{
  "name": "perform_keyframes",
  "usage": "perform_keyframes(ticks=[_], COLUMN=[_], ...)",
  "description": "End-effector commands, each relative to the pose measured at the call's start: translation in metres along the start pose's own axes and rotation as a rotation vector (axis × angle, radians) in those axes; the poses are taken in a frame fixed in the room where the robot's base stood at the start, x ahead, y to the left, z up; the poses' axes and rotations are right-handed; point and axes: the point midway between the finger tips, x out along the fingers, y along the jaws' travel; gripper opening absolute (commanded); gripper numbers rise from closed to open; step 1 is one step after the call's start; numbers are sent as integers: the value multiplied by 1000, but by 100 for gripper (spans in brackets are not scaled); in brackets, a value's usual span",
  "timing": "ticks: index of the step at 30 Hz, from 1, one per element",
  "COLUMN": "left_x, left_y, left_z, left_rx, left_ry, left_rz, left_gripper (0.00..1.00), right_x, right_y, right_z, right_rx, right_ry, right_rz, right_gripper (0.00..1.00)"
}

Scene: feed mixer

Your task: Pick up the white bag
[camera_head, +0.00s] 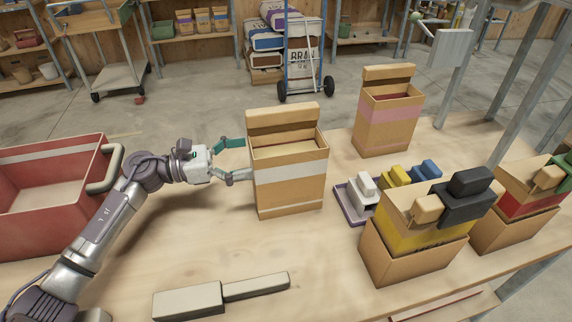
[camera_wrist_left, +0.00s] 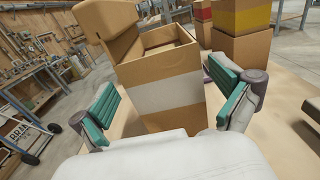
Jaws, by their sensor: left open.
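The bag with a white band (camera_head: 290,172) stands upright on the table, tan and box-shaped, with its flap raised at the back. It also fills the middle of the left wrist view (camera_wrist_left: 168,97). My left gripper (camera_head: 240,159) is open at the bag's left side, at about the height of the white band. In the left wrist view its two green-padded fingers (camera_wrist_left: 163,85) are spread, with the bag ahead between them. I cannot tell whether a finger touches the bag. My right gripper is not in view.
A red crate (camera_head: 105,180) stands at left. A pink-banded bag (camera_head: 388,118) is behind right. A yellow-banded bag (camera_head: 418,245), a red-banded bag (camera_head: 512,205) and a tray of scoops (camera_head: 347,205) are at right. A flat pale tool (camera_head: 190,300) lies in front.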

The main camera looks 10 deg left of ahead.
Motion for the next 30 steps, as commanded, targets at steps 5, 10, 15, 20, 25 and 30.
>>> perform_keyframes(ticks=[5, 10, 15, 20, 25, 30], left_x=[31, 52, 56, 56, 56, 56], left_y=[0, 0, 0, 0, 0, 0], left_z=[4, 2, 0, 0, 0, 0], left_rx=[-1, -1, -1, -1, -1, -1], left_ry=[-3, -2, 1, 1, 0, 0], left_rz=[-2, 0, 0, 0, 0, 0], left_gripper=[100, 100, 100, 95, 67, 38], right_x=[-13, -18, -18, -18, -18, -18], right_y=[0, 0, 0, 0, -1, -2], right_z=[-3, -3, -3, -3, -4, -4], right_rx=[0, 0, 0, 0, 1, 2], right_ry=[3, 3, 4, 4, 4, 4], right_rz=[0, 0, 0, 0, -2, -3], right_gripper=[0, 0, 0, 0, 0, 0])
